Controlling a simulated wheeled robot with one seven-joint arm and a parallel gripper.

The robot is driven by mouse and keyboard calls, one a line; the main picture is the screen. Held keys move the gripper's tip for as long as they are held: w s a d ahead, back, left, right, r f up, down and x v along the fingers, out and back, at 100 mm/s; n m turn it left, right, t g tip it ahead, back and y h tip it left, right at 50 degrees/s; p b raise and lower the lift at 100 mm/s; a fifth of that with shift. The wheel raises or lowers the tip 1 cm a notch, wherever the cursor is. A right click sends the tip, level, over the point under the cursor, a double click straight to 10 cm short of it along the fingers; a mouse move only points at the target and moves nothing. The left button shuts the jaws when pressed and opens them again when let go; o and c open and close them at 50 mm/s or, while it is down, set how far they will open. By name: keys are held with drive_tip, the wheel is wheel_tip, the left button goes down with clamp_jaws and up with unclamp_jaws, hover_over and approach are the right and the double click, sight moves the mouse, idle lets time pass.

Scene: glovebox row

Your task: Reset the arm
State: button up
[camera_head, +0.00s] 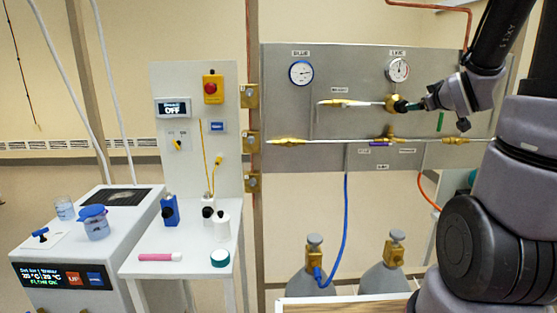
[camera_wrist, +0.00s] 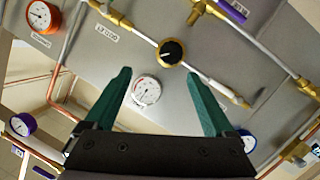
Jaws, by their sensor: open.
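My gripper (camera_wrist: 160,102) shows in the wrist view with two green fingers spread apart and nothing between them. Beyond the fingers is the grey gas panel with a black knob (camera_wrist: 172,52) and a small round gauge (camera_wrist: 146,90). In the head view my arm reaches in from the right, and my gripper (camera_head: 404,105) is in front of the panel (camera_head: 350,80), close to a brass valve. Whether it touches the valve cannot be told from this view.
A blue-rimmed gauge (camera_head: 301,72) and a white gauge (camera_head: 398,70) sit on the panel. Gas cylinders (camera_head: 384,280) stand below it. At left, a white side table (camera_head: 185,250) holds bottles and a pink marker (camera_head: 160,257), beside a white bath unit (camera_head: 75,260) with a beaker (camera_head: 95,223).

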drive_tip(key=s+a+r+m+g+y, duration=0.1)
drive_tip(key=s+a+m+g, duration=0.3)
drive_tip(key=s+a, duration=0.5)
drive_tip(key=s+a+r+m+g+y, duration=0.1)
drive_tip(key=s+a+m+g+y, duration=0.2)
drive_tip(key=s+a, duration=0.6)
drive_tip(key=s+m+g, duration=0.1)
drive_tip(key=s, duration=0.4)
drive_tip(key=shift+a+y, duration=0.3)
drive_tip(key=shift+y, duration=0.1)
